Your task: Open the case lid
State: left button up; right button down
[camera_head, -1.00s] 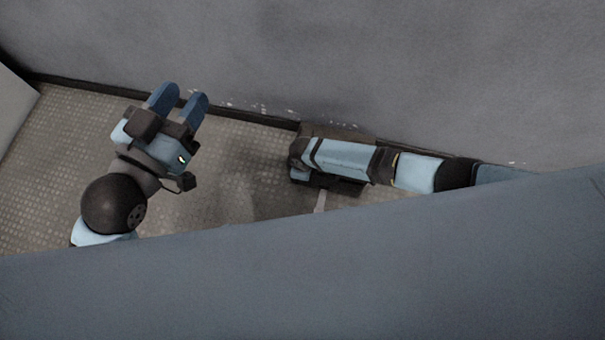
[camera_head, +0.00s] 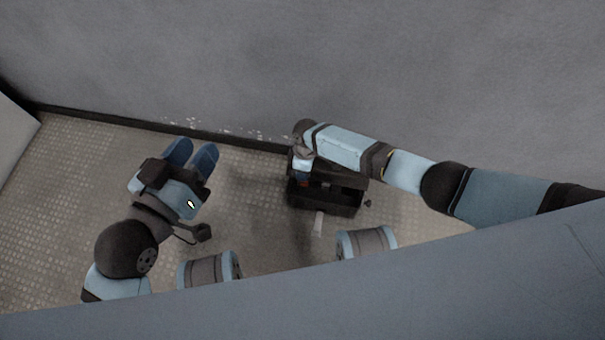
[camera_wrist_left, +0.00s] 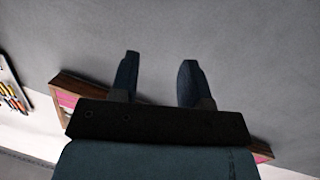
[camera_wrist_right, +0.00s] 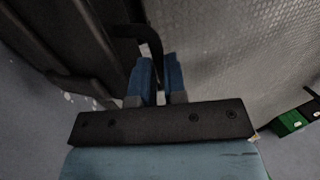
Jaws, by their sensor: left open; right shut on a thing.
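The dark case (camera_head: 322,207) stands on the floor near the wall, in the middle of the head view. Its lid (camera_head: 343,176) is raised along the wall side, and part of the dark inside shows. My right gripper (camera_wrist_right: 157,68) is shut on a dark curved handle (camera_wrist_right: 150,38) beside a dark ribbed panel in the right wrist view. In the head view my right arm hides the lid's left part and most of the grip. My left gripper (camera_head: 193,153) is open and empty, left of the case and apart from it; it also shows in the left wrist view (camera_wrist_left: 158,75).
The grey wall (camera_head: 300,60) runs close behind the case. The tiled floor (camera_head: 262,215) is clear between my left gripper and the case. A pale strip (camera_head: 319,223) lies on the floor in front of the case. Green objects (camera_wrist_right: 290,122) show at right in the right wrist view.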

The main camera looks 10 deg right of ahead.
jog(key=shift+w+d, duration=0.15)
jog(key=shift+w, duration=0.05)
jog(key=c, duration=1.2)
grip_release()
pick_arm(q)
jog(key=shift+w+r, duration=0.25)
pick_arm(e)
jog(key=shift+o, duration=0.2)
pick_arm(q)
jog(key=shift+r, duration=0.15)
pick_arm(e)
jog(key=shift+r, duration=0.1)
pick_arm(q)
notch_tip(320, 180, up, 8)
jog(key=t+p, duration=0.3)
jog(key=p, duration=0.3)
jog(key=shift+s+a+r+n+t, duration=0.2)
jog(key=shift+a+n+t, duration=0.1)
jog(key=shift+a+n, duration=0.1)
pick_arm(e)
jog(key=v, duration=1.3)
jog(key=shift+r, duration=0.3)
